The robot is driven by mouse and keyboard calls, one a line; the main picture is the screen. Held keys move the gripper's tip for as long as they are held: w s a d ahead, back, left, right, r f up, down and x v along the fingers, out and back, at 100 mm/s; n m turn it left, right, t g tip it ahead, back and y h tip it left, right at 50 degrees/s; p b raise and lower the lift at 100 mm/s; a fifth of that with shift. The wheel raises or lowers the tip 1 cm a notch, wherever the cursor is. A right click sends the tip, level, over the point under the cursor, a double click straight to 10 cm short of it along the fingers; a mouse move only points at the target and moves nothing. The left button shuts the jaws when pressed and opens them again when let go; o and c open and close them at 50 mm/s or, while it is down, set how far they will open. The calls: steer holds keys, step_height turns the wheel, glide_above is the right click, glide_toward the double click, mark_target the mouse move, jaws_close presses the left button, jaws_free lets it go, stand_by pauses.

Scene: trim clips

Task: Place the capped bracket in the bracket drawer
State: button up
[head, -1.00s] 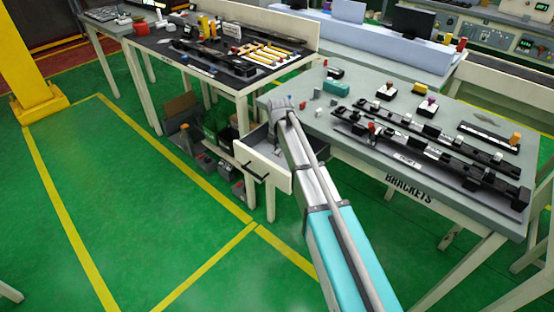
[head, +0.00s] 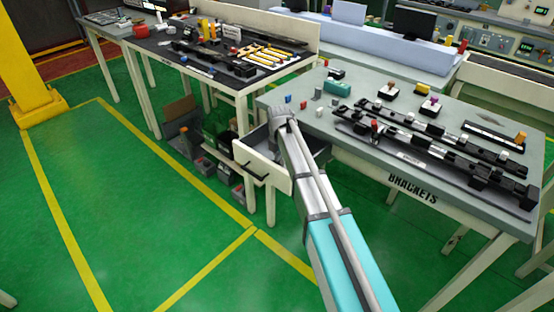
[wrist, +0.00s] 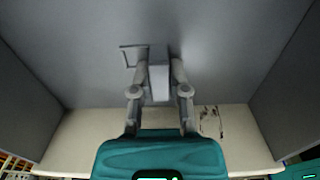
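The bracket drawer (head: 264,172) is pulled out from the left end of the grey bench marked BRACKETS. In the wrist view its grey floor (wrist: 215,65) and cream front wall (wrist: 80,135) show. My gripper (wrist: 161,62) points down into the drawer, with a finger on each side of a grey block-like bracket (wrist: 158,78). Both fingers appear to touch it. Its cap cannot be made out from above, and I cannot tell whether its underside meets the floor. In the head view my wrist hides the gripper and bracket.
The grey bench top (head: 465,215) carries black rail assemblies (head: 430,160), a teal box (head: 337,88) and small coloured parts. A dark-topped table (head: 200,65) stands to the left, with bins beneath it. The green floor (head: 140,190) before the drawer is clear.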

mark_target(279, 157)
steer(key=o, duration=0.4)
steer(key=shift+o, duration=0.2)
steer(key=shift+r, duration=0.1)
step_height(279, 157, up, 12)
steer(key=p, duration=1.2)
stand_by(0.7)
steer(key=shift+d, duration=0.1)
